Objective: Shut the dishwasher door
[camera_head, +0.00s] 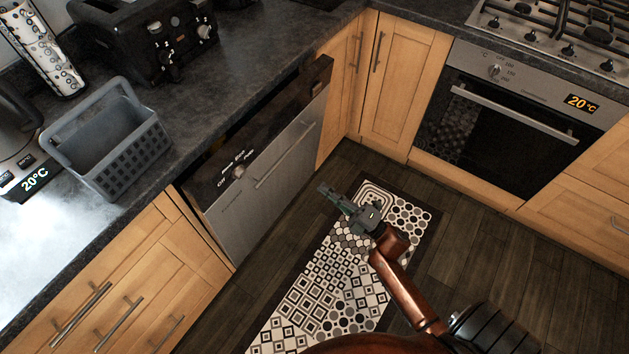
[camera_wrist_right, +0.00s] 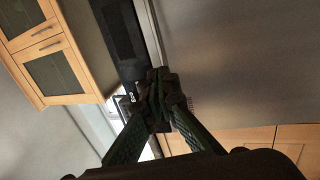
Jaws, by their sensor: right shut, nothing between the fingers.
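The dishwasher (camera_head: 262,182) is built in under the dark counter at the centre left of the head view. It has a silver front, a bar handle and a knob. Its door stands slightly ajar, its top edge tipped out from the counter with a dark gap behind. My right gripper (camera_head: 326,190) is in front of the door, to its right, over the patterned mat, and appears apart from it. Its fingers are shut and empty, meeting in the right wrist view (camera_wrist_right: 158,88). My left gripper is not in view.
A patterned mat (camera_head: 310,295) lies on the dark wood floor. An oven (camera_head: 490,130) stands at the right, with wooden cabinets (camera_head: 402,75) between it and the dishwasher. A grey basket (camera_head: 105,140) and a black toaster (camera_head: 150,40) stand on the counter.

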